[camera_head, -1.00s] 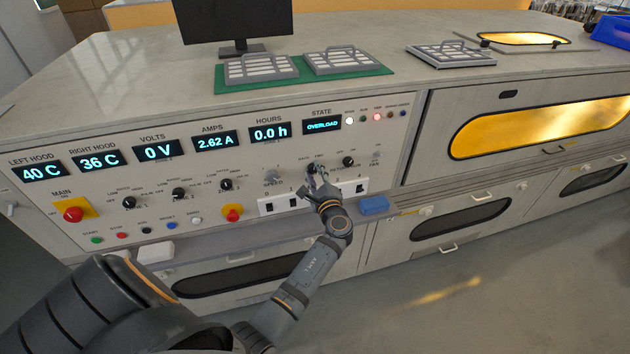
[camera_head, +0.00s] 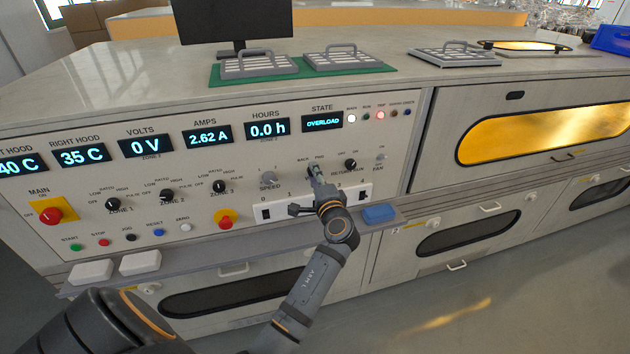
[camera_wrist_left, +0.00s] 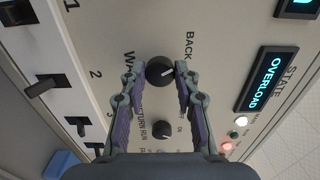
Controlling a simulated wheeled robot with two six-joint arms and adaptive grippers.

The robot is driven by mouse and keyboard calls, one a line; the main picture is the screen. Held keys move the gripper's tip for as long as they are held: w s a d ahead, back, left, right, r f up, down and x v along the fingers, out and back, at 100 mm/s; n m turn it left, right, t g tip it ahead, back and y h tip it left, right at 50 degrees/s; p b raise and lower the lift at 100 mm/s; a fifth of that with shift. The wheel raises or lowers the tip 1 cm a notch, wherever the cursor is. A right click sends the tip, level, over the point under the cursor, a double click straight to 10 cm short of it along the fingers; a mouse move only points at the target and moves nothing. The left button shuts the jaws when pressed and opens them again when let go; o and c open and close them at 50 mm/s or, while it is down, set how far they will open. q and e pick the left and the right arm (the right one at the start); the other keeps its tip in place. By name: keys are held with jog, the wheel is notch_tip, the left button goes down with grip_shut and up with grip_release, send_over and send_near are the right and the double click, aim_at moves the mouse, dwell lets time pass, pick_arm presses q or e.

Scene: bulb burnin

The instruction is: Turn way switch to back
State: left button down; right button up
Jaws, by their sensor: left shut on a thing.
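The way switch is a round black knob (camera_wrist_left: 160,71) with a white pointer mark in the left wrist view. The mark points right and slightly up; the BACK label (camera_wrist_left: 188,45) is up and right of the knob. My left gripper (camera_wrist_left: 159,73) is shut on the knob, one fingertip on each side. In the head view my left gripper (camera_head: 314,174) is at the panel, just below the BACK and FWD labels, and mostly hides the knob. My right gripper is not in view.
A RETURN RUN knob (camera_wrist_left: 163,130) sits close to the way switch. Toggle switches (camera_wrist_left: 43,86) stand beside it. A blue block (camera_head: 379,213) and white blocks (camera_head: 140,263) lie on the ledge. The STATE display (camera_head: 322,125) reads OVERLOAD.

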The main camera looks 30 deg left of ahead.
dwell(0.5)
pick_arm(q)
jog(key=c, duration=1)
grip_release()
jog(key=shift+r, duration=0.1)
